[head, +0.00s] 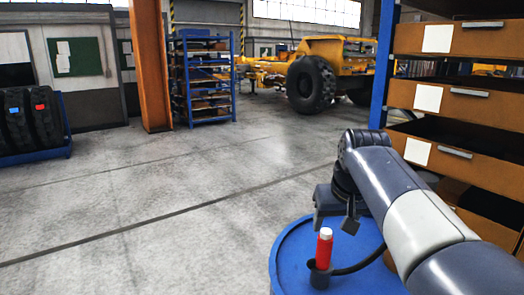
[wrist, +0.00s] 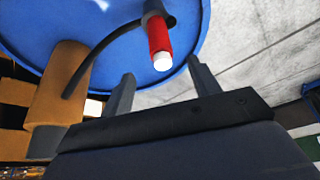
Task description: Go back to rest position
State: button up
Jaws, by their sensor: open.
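My gripper (head: 333,222) hangs at the end of my bent arm, at the lower right of the head view. Its jaws are open with nothing between them. In the wrist view, my gripper (wrist: 160,69) shows two dark fingers spread apart. A red cylinder with a white tip (head: 324,248) stands upright in a dark holder just below and in front of the fingers in the head view. The same red cylinder (wrist: 158,35) shows beyond the gap between the fingers in the wrist view. I cannot tell how near it is to the fingertips.
A shelf rack with brown drawers (head: 447,100) stands close on the right. An orange column (head: 152,70), blue shelving (head: 204,80) and a yellow vehicle (head: 335,65) are farther back. The middle floor is clear.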

aim_at(326, 229)
jog(key=x, duration=1.1)
jog(key=shift+f, duration=0.3)
notch_tip(326, 229, up, 6)
jog(key=p, duration=0.3)
jog(key=shift+s+p, duration=0.1)
jog(key=shift+p, duration=0.3)
jog(key=shift+r+p, duration=0.3)
jog(key=shift+r, duration=0.2)
